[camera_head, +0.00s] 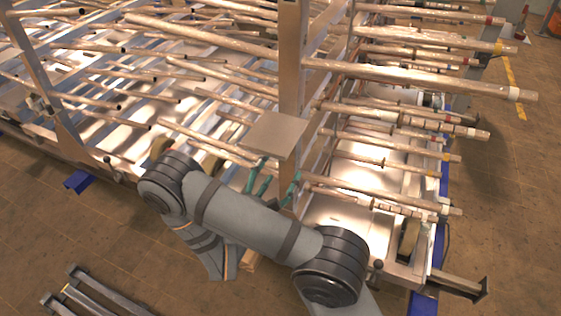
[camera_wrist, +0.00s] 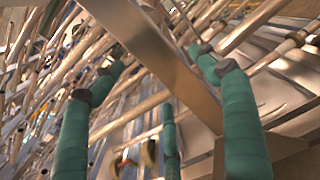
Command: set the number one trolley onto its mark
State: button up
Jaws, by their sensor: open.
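A large metal trolley rack (camera_head: 291,75) with many long horizontal rods fills the upper part of the head view. No number is readable on it. Its upright post stands by my gripper (camera_head: 273,180), with a flat square plate (camera_head: 274,134) on it. In the wrist view my gripper (camera_wrist: 158,68) has its teal fingers apart, with the broad metal post (camera_wrist: 165,55) crossing between and beyond them. Whether they touch it is unclear. Blue pieces lie low at the rack's left front (camera_head: 78,182) and right side (camera_head: 424,302); I cannot tell which is its mark.
A grey metal frame (camera_head: 95,292) lies on the brown floor at the lower left. Rod ends (camera_head: 525,95) stick out on the right of the rack. A tow bar (camera_head: 458,284) juts out at the lower right. Open floor (camera_head: 505,190) shows on the right, with a yellow line (camera_head: 514,88).

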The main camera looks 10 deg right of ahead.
jog(key=shift+p+x, duration=0.3)
jog(key=shift+x, duration=1)
jog(key=shift+c, duration=1)
jog(key=c, duration=1.5)
jog(key=shift+a, duration=0.1)
